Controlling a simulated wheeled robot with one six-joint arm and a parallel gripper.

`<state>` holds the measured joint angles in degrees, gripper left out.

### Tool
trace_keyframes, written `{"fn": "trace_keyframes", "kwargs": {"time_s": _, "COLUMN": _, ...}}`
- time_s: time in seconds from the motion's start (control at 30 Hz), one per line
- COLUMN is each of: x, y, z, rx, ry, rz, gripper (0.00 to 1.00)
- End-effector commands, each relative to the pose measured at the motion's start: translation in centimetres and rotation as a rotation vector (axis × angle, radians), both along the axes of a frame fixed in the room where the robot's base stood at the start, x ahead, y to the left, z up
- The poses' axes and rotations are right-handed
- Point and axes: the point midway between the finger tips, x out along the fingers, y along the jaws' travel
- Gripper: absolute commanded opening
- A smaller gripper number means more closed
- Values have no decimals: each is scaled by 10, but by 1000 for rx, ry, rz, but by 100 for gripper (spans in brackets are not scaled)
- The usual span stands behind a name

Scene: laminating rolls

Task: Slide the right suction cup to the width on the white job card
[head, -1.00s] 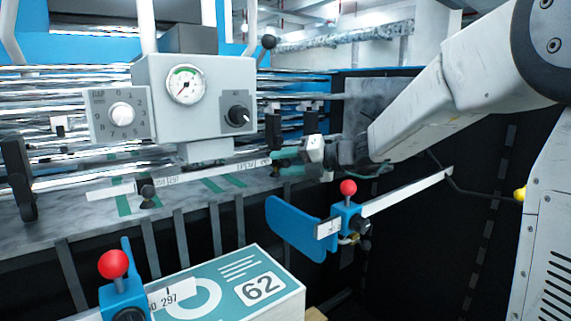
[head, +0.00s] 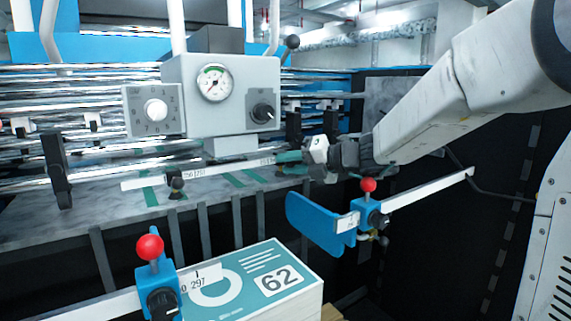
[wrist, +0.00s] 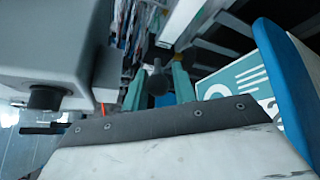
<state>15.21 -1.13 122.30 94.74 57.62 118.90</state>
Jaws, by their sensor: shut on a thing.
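A white scale rail (head: 215,170) runs below the grey gauge box. The left suction cup (head: 176,184), small and dark, sits on its left part. My gripper (head: 289,157) is at the rail's right end, its teal fingers showing low beside the grey wrist. In the wrist view the two teal fingers stand on either side of a dark round knob (wrist: 158,78), which looks like the right suction cup's. My gripper is shut on it. The cup's lower part and its scale reading are hidden. I cannot make out a white job card with a width.
A grey box with gauge (head: 214,83) and dials stands close above the rail. Below are a blue guide plate (head: 318,225) with a red knob (head: 368,185), another red-knobbed clamp (head: 150,247), and a stack labelled 62 (head: 272,283). Dark upright posts (head: 293,127) stand behind.

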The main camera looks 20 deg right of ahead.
Motion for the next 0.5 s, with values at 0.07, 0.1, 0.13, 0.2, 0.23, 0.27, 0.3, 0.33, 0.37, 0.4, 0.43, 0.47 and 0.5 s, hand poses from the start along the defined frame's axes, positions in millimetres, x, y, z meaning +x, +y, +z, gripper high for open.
{"fn": "trace_keyframes", "kwargs": {"time_s": 0.07, "x": 1, "y": -1, "z": 5, "rx": 1, "ry": -12, "rz": 0, "gripper": 0}}
{"fn": "trace_keyframes", "kwargs": {"time_s": 0.1, "x": 1, "y": -1, "z": 6, "rx": 1, "ry": -12, "rz": 0, "gripper": 0}}
{"fn": "trace_keyframes", "kwargs": {"time_s": 0.13, "x": 1, "y": -1, "z": 6, "rx": 1, "ry": -12, "rz": 0, "gripper": 0}}
{"fn": "trace_keyframes", "kwargs": {"time_s": 0.2, "x": 1, "y": -1, "z": 6, "rx": 1, "ry": -12, "rz": 0, "gripper": 38}}
{"fn": "trace_keyframes", "kwargs": {"time_s": 0.23, "x": 1, "y": -1, "z": 5, "rx": 1, "ry": -12, "rz": 0, "gripper": 43}}
{"fn": "trace_keyframes", "kwargs": {"time_s": 0.27, "x": 1, "y": -1, "z": 5, "rx": 1, "ry": -12, "rz": 0, "gripper": 43}}
{"fn": "trace_keyframes", "kwargs": {"time_s": 0.3, "x": 1, "y": -1, "z": 5, "rx": 1, "ry": -10, "rz": -1, "gripper": 43}}
{"fn": "trace_keyframes", "kwargs": {"time_s": 0.33, "x": 1, "y": -1, "z": 4, "rx": 0, "ry": -9, "rz": 0, "gripper": 43}}
{"fn": "trace_keyframes", "kwargs": {"time_s": 0.37, "x": 1, "y": -1, "z": 4, "rx": 1, "ry": -9, "rz": 0, "gripper": 43}}
{"fn": "trace_keyframes", "kwargs": {"time_s": 0.4, "x": 1, "y": -1, "z": 4, "rx": 1, "ry": -9, "rz": 0, "gripper": 43}}
{"fn": "trace_keyframes", "kwargs": {"time_s": 0.43, "x": 1, "y": -1, "z": 4, "rx": 1, "ry": -7, "rz": 0, "gripper": 43}}
{"fn": "trace_keyframes", "kwargs": {"time_s": 0.47, "x": 1, "y": -1, "z": 3, "rx": 1, "ry": -7, "rz": 0, "gripper": 43}}
{"fn": "trace_keyframes", "kwargs": {"time_s": 0.5, "x": 1, "y": -1, "z": 3, "rx": 1, "ry": -7, "rz": 0, "gripper": 43}}
